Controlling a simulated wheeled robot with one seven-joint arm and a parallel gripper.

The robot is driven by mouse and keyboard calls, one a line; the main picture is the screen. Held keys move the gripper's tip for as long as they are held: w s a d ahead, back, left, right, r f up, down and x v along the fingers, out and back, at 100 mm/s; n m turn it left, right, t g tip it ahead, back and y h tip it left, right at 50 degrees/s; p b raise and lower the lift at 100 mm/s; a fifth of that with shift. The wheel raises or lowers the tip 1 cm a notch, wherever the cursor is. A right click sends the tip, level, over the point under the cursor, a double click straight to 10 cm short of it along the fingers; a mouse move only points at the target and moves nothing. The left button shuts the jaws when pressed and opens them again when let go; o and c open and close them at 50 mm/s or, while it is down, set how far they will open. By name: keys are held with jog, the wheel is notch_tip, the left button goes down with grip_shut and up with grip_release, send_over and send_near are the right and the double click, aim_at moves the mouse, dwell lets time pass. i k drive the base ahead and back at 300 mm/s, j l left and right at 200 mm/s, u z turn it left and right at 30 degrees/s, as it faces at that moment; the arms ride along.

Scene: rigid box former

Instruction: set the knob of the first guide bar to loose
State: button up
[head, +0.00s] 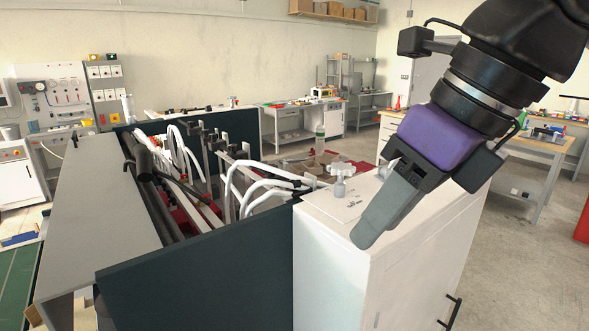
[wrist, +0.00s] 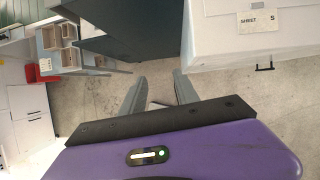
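The box former (head: 200,262) has dark teal side panels with rails, posts and curved white tubes between them. A grey lobed knob (head: 341,168) on a short stem stands on the white cabinet's top, with small dark marks beside it. I cannot tell whether it belongs to the first guide bar or how it is set. No other guide bar knob is clear among the crowded parts. My gripper (head: 366,238) hangs over the cabinet, right of the knob and apart from it. In the wrist view its two fingers (wrist: 157,90) are spread, with only floor between them.
The white cabinet (head: 335,235) adjoins the box former's right side. A white surface labelled "SHEET" (wrist: 262,20) shows in the wrist view. A wooden bench (head: 540,140) stands at the back right, with bare floor before it. A grey top (head: 100,205) runs along the left.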

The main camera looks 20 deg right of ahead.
aim_at(296, 183)
jog(key=i, duration=0.9)
